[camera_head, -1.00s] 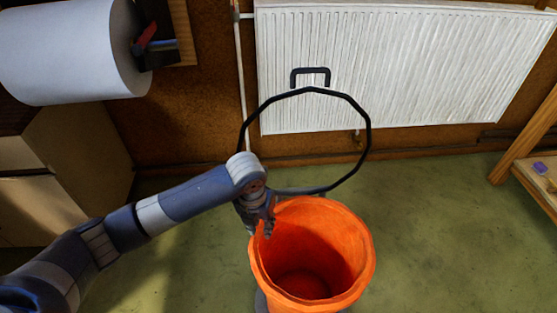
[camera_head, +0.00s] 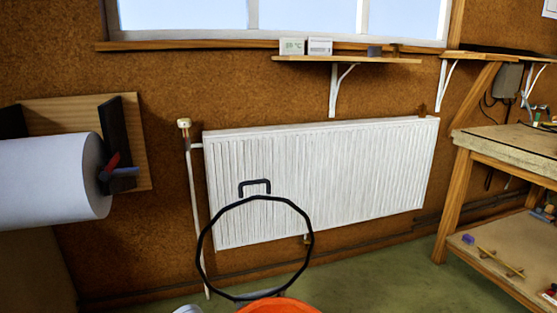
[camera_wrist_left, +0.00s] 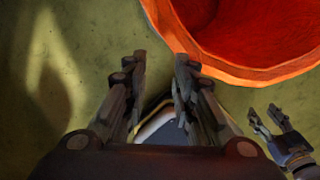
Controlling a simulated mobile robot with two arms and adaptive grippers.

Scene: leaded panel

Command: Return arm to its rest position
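My left gripper (camera_wrist_left: 160,65) is open in the left wrist view, its two dark fingers apart with nothing between them. It points down over the green floor beside the rim of an orange bucket (camera_wrist_left: 240,72). My right gripper (camera_wrist_left: 263,112) shows at the right of that view, with its fingers apart. In the head view only a pale bit of my arm (camera_head: 187,310) shows at the bottom edge. Neither gripper is visible there.
The orange bucket's rim (camera_head: 280,306) shows at the bottom, with a black hoop (camera_head: 312,240) upright behind it. A white radiator (camera_head: 330,175) is on the wall. A paper roll (camera_head: 50,182) hangs left. A workbench (camera_head: 520,145) stands right.

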